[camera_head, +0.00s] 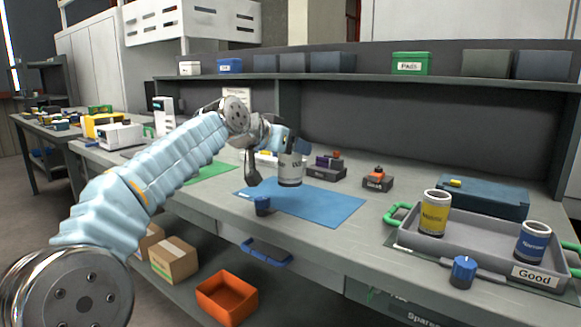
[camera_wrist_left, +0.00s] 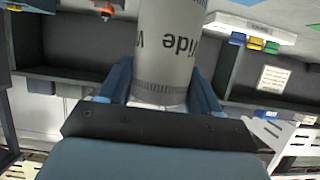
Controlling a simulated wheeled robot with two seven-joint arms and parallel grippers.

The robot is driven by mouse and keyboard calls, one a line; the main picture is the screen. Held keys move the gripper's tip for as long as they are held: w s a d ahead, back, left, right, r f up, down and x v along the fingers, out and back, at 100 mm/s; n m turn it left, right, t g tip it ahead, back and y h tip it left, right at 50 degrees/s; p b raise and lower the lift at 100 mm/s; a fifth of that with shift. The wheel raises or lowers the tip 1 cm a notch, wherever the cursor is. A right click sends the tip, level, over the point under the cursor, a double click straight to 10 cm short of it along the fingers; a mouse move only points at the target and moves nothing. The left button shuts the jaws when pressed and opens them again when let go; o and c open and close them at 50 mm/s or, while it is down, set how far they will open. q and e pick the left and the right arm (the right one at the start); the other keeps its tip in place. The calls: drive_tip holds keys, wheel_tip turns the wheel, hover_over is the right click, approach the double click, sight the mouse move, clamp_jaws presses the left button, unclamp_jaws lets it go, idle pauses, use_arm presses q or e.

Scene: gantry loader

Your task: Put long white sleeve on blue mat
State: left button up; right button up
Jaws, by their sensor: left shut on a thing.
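My left gripper (camera_head: 287,147) is shut on a pale grey-white sleeve (camera_head: 290,170), a cylinder with dark print. In the left wrist view the sleeve (camera_wrist_left: 168,45) stands between the two blue fingers, with "Wide" printed upside down. In the head view it looks upright over the blue mat (camera_head: 325,205), which lies flat on the bench; whether its base touches the mat is hard to tell. My right gripper is not in view.
A grey tray (camera_head: 480,258) labelled "Good" holds a yellow sleeve (camera_head: 433,212) and a blue sleeve (camera_head: 532,241). A small dark blue knob-like piece (camera_head: 262,205) stands at the mat's front left edge. Small dark blocks (camera_head: 377,181) sit behind the mat. A green mat (camera_head: 207,172) lies left.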

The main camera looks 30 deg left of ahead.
use_arm(q)
drive_tip(key=shift+w+a+f+b, duration=0.15)
drive_tip(key=shift+w+f, duration=0.1)
drive_tip(key=shift+f, duration=0.55)
drive_tip(key=shift+w+a+f+b, duration=0.1)
drive_tip(key=shift+w+f, duration=0.15)
drive_tip(key=shift+f, duration=0.55)
drive_tip(key=shift+w+a+f+b, duration=0.15)
drive_tip(key=shift+w+f, duration=0.1)
drive_tip(key=shift+f, duration=0.55)
drive_tip(key=shift+f, duration=0.2)
drive_tip(key=o, duration=1.5)
drive_tip(key=shift+d, duration=0.1)
drive_tip(key=shift+r, duration=0.1)
drive_tip(key=shift+s+r, duration=0.15)
drive_tip(key=b+v, duration=0.1)
drive_tip(key=v, duration=1)
drive_tip(key=shift+s, duration=0.35)
